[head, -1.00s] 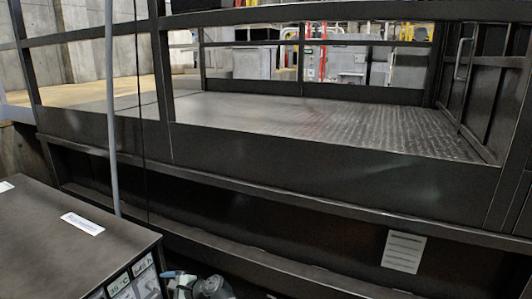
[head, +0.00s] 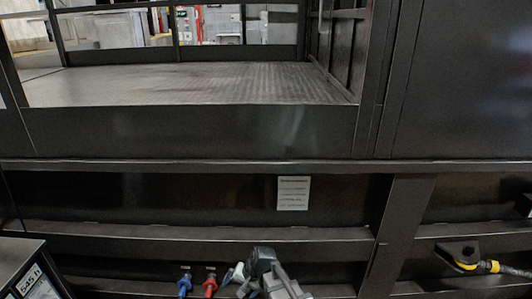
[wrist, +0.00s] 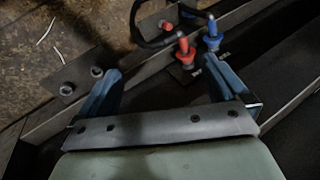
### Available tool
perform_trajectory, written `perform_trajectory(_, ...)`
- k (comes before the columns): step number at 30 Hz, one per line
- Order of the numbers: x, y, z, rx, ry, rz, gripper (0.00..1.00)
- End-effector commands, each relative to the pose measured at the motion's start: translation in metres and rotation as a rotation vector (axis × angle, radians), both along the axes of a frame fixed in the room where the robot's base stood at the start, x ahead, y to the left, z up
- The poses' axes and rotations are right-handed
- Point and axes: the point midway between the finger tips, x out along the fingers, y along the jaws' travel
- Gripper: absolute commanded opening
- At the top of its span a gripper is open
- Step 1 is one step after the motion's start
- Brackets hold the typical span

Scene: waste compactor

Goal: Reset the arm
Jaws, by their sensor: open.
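My gripper (wrist: 162,80) is open in the wrist view. Its two blue fingers stand wide apart with nothing held between them. A red connector (wrist: 184,52) and a blue connector (wrist: 212,36), with black cables, show just beyond the fingers, nearer the right one. I cannot tell whether the right finger touches anything. In the head view my arm shows at the bottom middle, to the right of the blue connector (head: 184,284) and the red connector (head: 210,284). The fingers are only partly visible there.
A dark steel compactor frame (head: 200,166) spans the head view, with a flat platform (head: 190,84) behind it. A control box (head: 22,250) stands at the lower left. A black and yellow fitting (head: 462,258) is at the lower right. Two bolts (wrist: 97,72) lie left in the wrist view.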

Motion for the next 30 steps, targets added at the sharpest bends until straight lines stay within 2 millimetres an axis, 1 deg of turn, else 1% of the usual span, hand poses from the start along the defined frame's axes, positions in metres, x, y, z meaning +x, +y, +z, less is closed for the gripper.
perform_trajectory(1, -0.003, -0.03, -0.005, -0.041, -0.002, 0.007, 1.0)
perform_trajectory(2, -0.004, -0.044, -0.008, -0.067, -0.004, 0.016, 1.0)
perform_trajectory(3, -0.006, -0.065, -0.012, -0.099, -0.005, 0.028, 1.0)
perform_trajectory(5, -0.011, -0.094, -0.017, -0.149, -0.002, 0.046, 1.0)
perform_trajectory(6, -0.014, -0.114, -0.02, -0.181, -0.001, 0.057, 1.0)
perform_trajectory(9, -0.023, -0.157, -0.026, -0.252, 0.011, 0.087, 1.0)
perform_trajectory(12, -0.033, -0.19, -0.03, -0.308, 0.028, 0.113, 1.0)
perform_trajectory(15, -0.042, -0.219, -0.033, -0.353, 0.044, 0.133, 1.0)
perform_trajectory(21, -0.063, -0.267, -0.036, -0.43, 0.082, 0.17, 1.0)
perform_trajectory(26, -0.079, -0.266, -0.059, -0.426, 0.127, 0.184, 1.0)
perform_trajectory(30, -0.098, -0.265, -0.08, -0.421, 0.17, 0.192, 1.0)
